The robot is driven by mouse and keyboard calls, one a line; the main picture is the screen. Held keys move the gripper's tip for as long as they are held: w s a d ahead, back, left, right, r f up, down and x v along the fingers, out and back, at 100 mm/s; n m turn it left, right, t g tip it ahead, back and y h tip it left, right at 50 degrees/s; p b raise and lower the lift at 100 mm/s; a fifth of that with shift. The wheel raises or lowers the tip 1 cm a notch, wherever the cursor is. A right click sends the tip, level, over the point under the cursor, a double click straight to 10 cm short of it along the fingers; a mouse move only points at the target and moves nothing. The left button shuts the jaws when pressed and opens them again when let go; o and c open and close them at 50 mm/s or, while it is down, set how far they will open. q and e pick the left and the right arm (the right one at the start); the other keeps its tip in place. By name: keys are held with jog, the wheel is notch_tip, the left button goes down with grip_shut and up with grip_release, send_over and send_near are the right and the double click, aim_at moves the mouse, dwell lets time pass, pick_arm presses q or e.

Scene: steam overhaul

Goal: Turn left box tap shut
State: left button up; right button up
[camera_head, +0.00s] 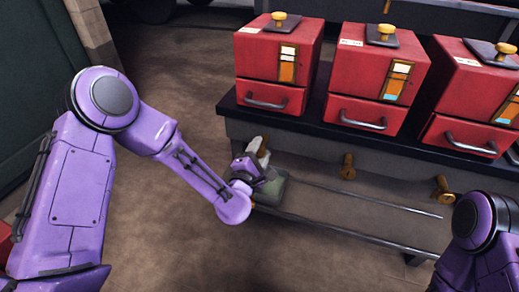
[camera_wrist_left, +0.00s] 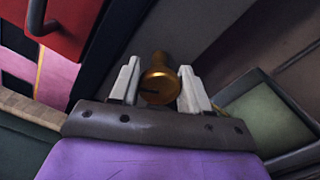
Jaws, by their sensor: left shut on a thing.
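The left red box (camera_head: 277,62) stands on a dark shelf, with a brass knob on top and a drawer handle below. My left gripper (camera_head: 258,148) is below this box, at the front of the shelf. In the left wrist view its pale fingers (camera_wrist_left: 158,88) stand on both sides of the brass left tap (camera_wrist_left: 160,72), and the gripper is shut on it. The tap has a dark slot in its round end. In the head view the gripper hides this tap. My right arm shows at the right edge; its gripper is out of view.
A middle red box (camera_head: 377,70) and a right red box (camera_head: 470,95) stand alongside. Brass taps show under them, the middle tap (camera_head: 347,166) and the right tap (camera_head: 441,189). A green tray (camera_head: 271,190) sits beneath my left gripper, by thin metal rails (camera_head: 350,199).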

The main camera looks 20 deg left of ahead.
pick_arm(q)
jog(key=m+p, duration=0.1)
jog(key=m, duration=0.4)
jog(key=shift+f, duration=0.15)
jog(key=shift+m, duration=0.4)
jog(key=shift+c, duration=0.2)
jog(key=o, duration=1)
jog(key=s, duration=1)
jog(key=shift+s+a, duration=0.2)
jog(key=shift+s, duration=0.1)
